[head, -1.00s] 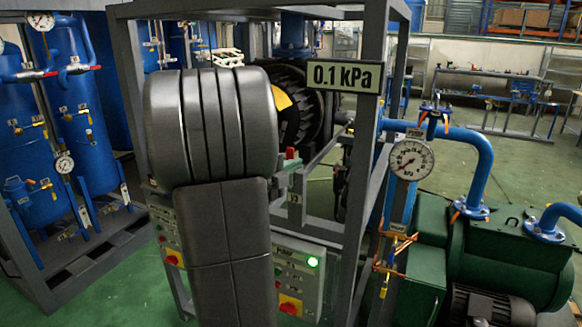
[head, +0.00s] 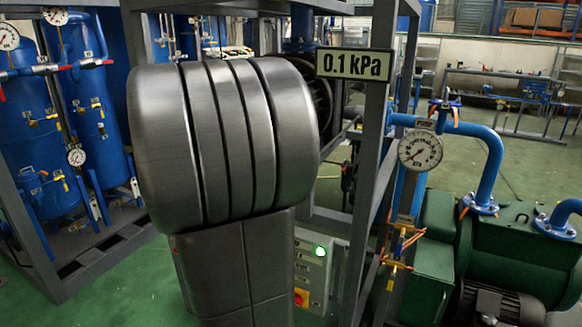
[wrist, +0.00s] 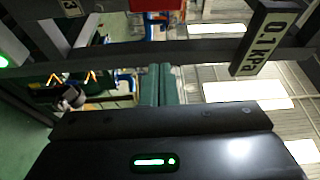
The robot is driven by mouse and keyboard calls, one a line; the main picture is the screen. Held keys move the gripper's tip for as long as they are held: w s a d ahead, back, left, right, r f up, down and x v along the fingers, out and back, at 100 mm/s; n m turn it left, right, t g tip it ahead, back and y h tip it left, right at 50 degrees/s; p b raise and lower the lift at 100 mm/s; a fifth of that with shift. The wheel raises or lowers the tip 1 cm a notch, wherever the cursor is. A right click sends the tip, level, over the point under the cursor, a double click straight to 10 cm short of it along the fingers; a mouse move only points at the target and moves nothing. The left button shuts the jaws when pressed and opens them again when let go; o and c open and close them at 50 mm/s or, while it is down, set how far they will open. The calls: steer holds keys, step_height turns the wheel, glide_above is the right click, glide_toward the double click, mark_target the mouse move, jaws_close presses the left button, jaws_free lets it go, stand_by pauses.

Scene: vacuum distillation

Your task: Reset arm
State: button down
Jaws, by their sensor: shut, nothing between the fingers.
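My gripper (wrist: 160,85) shows in the wrist view, with its two fingers together and nothing between them. Its dark body carries a lit green strip at the bottom of that view. The fingers point into the frame, with no contact visible. In the head view my own arm's thick grey links fill the left middle, and my gripper is hidden behind them.
A grey frame (head: 389,130) carries the 0.1 kPa sign (head: 354,64), which also shows in the wrist view (wrist: 263,36). A control panel (head: 313,268) with a green light is partly covered. A gauge (head: 420,150) and green pump (head: 515,250) stand right. Blue tanks (head: 85,120) stand left.

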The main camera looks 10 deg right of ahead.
steer(key=shift+d, duration=0.1)
steer(key=w+d+p, duration=0.2)
steer(key=w+d, duration=0.2)
steer(key=w, duration=0.4)
steer(key=shift+w+d+p, duration=0.15)
steer(key=shift+d+p, duration=0.05)
steer(key=shift+p, duration=0.2)
steer(key=shift+d, duration=0.1)
stand_by(0.3)
